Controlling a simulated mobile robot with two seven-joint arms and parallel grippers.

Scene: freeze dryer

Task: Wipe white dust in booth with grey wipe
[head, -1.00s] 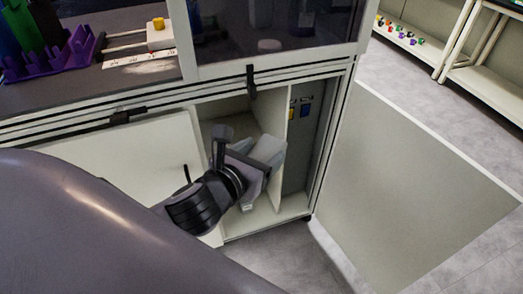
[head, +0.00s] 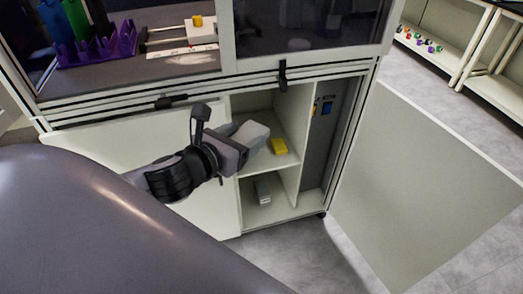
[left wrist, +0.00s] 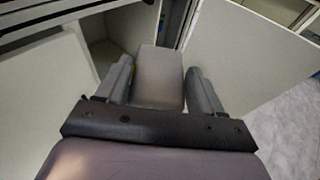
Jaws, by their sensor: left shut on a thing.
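My left gripper (head: 251,141) is in front of the open cupboard under the booth. In the left wrist view its two fingers (left wrist: 158,84) are closed on a grey block, the grey wipe (left wrist: 158,66). A pale round patch (head: 298,44), which looks like the white dust, lies on the booth floor behind the dark glass (head: 345,22). My right gripper is not in view.
A yellow block (head: 279,146) lies on the cupboard's upper shelf, and grey blocks (head: 262,190) lie below. The cupboard door (head: 425,180) stands open at right. A purple rack (head: 98,48) and a slide with a yellow knob (head: 198,22) are in the booth's left part.

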